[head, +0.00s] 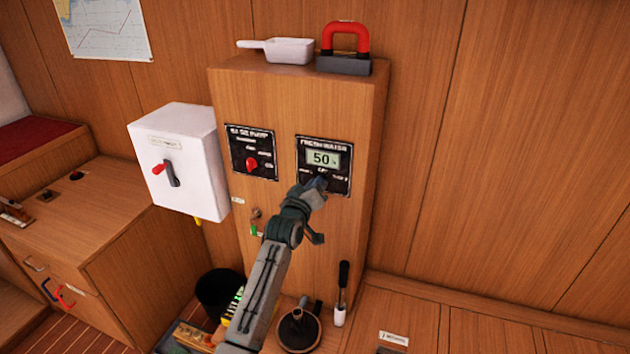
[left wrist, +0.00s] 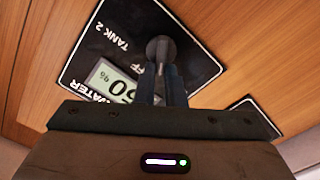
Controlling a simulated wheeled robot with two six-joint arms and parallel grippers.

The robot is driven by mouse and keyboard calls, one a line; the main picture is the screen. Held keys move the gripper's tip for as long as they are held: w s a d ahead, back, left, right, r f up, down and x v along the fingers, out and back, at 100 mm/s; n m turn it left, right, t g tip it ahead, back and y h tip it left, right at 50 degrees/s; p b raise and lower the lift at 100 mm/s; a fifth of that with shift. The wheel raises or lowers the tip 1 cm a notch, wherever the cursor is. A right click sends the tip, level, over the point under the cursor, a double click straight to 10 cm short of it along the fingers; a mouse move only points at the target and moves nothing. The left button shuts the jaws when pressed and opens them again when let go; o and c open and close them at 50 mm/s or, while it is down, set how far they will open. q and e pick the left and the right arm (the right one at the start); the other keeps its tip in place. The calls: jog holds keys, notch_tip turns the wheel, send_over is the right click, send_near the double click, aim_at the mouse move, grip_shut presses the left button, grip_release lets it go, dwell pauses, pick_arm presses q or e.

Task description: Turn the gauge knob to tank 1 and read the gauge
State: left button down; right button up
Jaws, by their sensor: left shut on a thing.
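The black fresh water gauge panel (head: 341,153) is on the front of the wooden cabinet. Its display (head: 322,158) reads 50, with a small percent sign beside it. My left gripper (head: 318,184) is at the panel's lower edge and covers the knob and part of the labels in the head view. In the left wrist view its fingers (left wrist: 163,85) are shut on the dark round gauge knob (left wrist: 160,47). The labels TANK 2 and part of OFF show beside the knob, and the tank 1 label is hidden. I cannot tell where the knob points. My right gripper is not in view.
A bilge pump panel (head: 251,150) with a red knob is left of the gauge. A white switch box (head: 180,160) with a red handle juts out further left. A white scoop (head: 283,50) and a red-handled block (head: 344,52) stand on the cabinet top.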

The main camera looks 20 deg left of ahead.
pick_arm(q)
jog(key=shift+a+n+p, duration=0.1)
jog(key=shift+n+p, duration=0.3)
jog(key=shift+n, duration=0.4)
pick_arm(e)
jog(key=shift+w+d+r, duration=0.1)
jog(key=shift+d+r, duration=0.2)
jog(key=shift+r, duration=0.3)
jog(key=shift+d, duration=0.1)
pick_arm(q)
jog(key=c, duration=1.5)
grip_release()
jog(key=shift+f, duration=0.1)
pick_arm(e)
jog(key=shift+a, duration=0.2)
